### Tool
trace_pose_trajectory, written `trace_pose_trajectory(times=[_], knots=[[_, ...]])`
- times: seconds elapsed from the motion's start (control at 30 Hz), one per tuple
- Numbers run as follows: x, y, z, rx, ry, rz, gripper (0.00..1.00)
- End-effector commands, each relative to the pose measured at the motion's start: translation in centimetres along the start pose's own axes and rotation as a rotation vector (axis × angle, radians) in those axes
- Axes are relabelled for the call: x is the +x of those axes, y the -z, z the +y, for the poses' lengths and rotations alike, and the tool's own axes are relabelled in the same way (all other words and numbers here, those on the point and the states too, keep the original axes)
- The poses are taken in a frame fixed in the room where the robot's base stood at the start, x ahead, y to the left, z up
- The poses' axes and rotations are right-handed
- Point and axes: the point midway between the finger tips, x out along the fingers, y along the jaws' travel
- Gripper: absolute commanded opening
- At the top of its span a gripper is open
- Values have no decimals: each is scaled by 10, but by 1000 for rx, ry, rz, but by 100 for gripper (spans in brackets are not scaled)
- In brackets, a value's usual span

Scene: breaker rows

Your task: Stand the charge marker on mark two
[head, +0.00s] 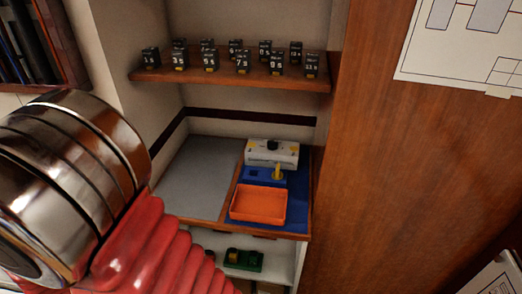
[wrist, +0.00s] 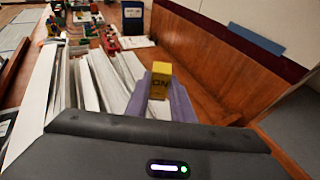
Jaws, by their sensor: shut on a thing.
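My gripper (wrist: 160,98) shows in the wrist view, its purple fingers shut on a small yellow block (wrist: 161,82) with dark lettering on its face. This may be the charge marker; the lettering is only partly readable. The block's lower part is hidden between the fingers. In the head view my gripper is out of sight. I cannot make out mark two in either view.
In the head view, a shelf (head: 225,76) carries several black numbered blocks (head: 243,63). Below are a bare grey plate (head: 195,175), an orange tray (head: 258,204), a yellow peg (head: 277,172) and a white box with a black knob (head: 271,153). A wooden panel (head: 375,170) stands right.

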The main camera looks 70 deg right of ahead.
Motion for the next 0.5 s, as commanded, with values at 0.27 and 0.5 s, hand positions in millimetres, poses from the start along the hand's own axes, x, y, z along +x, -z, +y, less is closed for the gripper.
trace_pose_trajectory(times=[0.27, 0.5], knots=[[9, -5, -32, 19, 59, -1, 0], [24, -15, -111, 64, 203, -1, 0]])
